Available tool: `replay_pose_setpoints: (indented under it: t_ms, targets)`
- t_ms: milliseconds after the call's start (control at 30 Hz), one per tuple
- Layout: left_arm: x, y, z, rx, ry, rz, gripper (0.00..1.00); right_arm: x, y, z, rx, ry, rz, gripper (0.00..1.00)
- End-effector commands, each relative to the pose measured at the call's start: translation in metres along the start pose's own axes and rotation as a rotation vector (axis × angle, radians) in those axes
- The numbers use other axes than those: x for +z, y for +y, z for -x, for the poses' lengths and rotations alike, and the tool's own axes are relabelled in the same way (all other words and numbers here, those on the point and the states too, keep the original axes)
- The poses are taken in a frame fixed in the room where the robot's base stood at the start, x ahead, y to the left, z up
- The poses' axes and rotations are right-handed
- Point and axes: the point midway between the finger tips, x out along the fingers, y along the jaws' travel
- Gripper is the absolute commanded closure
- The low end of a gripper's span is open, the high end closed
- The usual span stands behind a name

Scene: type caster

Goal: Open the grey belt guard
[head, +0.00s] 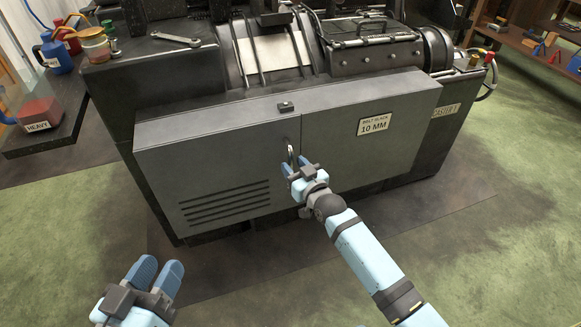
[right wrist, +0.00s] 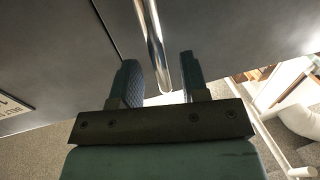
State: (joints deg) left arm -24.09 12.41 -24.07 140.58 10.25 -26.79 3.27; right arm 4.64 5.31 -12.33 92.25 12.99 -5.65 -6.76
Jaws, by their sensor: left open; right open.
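The grey belt guard (head: 232,165) is a long box-shaped cover on the front of the dark machine. It appears closed, with louvre slots at lower left and a "BELT GUARD 10 MM" label (head: 374,125) at right. A shiny metal handle (head: 291,154) stands upright near its middle, beside a vertical seam. My right gripper (head: 293,170) is at the handle's lower end. In the right wrist view, the handle (right wrist: 151,45) runs down between the open fingers (right wrist: 160,82), with gaps visible on both sides. My left gripper (head: 160,275) is open and empty, low at the left, away from the guard.
A small black latch-like block (head: 286,106) sits on the guard's top edge. A wrench (head: 176,37) lies on the machine top at left, near jars and a blue jug (head: 55,53). A red block labelled "HEAVY" (head: 40,113) sits at far left. The green floor before the guard is clear.

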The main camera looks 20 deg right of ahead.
Motion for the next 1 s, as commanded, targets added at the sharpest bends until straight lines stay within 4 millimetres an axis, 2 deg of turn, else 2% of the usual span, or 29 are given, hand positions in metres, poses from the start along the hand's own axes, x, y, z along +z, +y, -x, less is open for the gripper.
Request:
replay_pose_setpoints:
  t_ms: [100, 200, 500, 533, 700, 1000]
  targets:
    - [0.009, -0.001, -0.001, 0.003, -0.024, 0.000, 0.57, 0.001, 0.000, -0.014, 0.000, 0.001, -0.001, 0.59]
    - [0.011, -0.002, -0.001, 0.004, -0.036, 0.000, 0.57, 0.001, 0.000, -0.019, 0.000, 0.000, -0.001, 0.59]
    - [0.012, -0.002, -0.001, 0.005, -0.041, 0.000, 0.57, 0.000, 0.000, -0.021, 0.000, 0.000, 0.000, 0.59]
    - [0.012, -0.002, -0.001, 0.005, -0.041, 0.000, 0.57, 0.000, 0.000, -0.021, 0.000, 0.000, 0.000, 0.63]
    - [0.012, -0.002, -0.001, 0.005, -0.041, 0.000, 0.57, 0.000, 0.000, -0.021, 0.000, 0.000, 0.000, 1.00]
    - [0.011, -0.001, 0.000, 0.004, -0.039, 0.000, 0.57, 0.000, 0.000, -0.019, -0.002, -0.001, 0.000, 1.00]
